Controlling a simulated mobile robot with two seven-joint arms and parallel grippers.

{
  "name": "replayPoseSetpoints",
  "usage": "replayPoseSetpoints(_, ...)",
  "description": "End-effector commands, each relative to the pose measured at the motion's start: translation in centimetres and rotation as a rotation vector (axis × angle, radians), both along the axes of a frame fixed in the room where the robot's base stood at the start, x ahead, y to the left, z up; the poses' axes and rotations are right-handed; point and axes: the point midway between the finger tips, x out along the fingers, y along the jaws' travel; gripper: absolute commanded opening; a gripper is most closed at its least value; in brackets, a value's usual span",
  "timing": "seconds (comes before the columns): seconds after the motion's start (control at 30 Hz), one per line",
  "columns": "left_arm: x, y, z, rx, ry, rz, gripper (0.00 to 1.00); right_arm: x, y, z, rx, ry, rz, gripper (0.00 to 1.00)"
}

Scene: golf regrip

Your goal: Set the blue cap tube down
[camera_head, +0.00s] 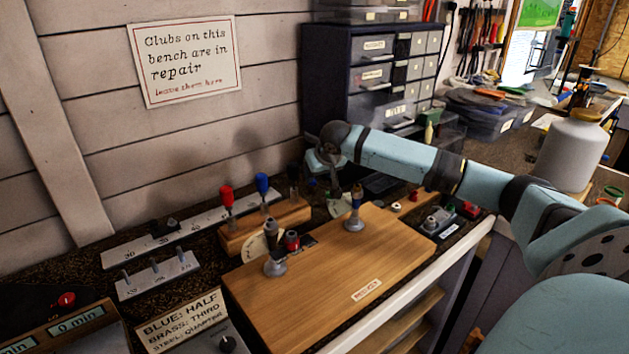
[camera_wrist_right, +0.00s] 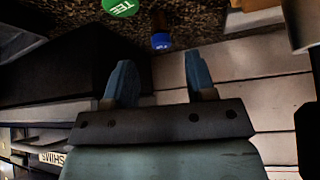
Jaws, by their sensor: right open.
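A blue-topped tube (camera_head: 262,184) stands upright in a small wooden rack (camera_head: 268,227), beside a red-topped one (camera_head: 227,196). In the head view my right arm reaches over the bench's back. My left gripper is not in view.
A green TEE disc (camera_wrist_right: 119,7) shows in the wrist view. A dark drawer cabinet (camera_head: 372,75) stands behind my right arm. A grey pegged block (camera_head: 157,273) and a lettered sign (camera_head: 182,319) are at the left. The board's front right is clear.

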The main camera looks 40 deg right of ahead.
Motion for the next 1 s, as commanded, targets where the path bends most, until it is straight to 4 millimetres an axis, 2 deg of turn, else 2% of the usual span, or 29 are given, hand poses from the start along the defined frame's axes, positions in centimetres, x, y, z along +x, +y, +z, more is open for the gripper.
replayPoseSetpoints(0.1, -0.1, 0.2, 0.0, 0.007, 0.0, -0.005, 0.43, -1.3, 0.4, 2.1, 0.0, -0.001, 0.0, 0.51)
replayPoseSetpoints(0.3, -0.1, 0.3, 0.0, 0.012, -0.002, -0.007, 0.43, -2.4, 0.8, 4.0, 0.0, 0.0, 0.0, 0.51)
replayPoseSetpoints(1.0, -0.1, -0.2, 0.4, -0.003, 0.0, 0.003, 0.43, -2.7, 0.9, 4.6, 0.001, 0.0, -0.001, 0.51)
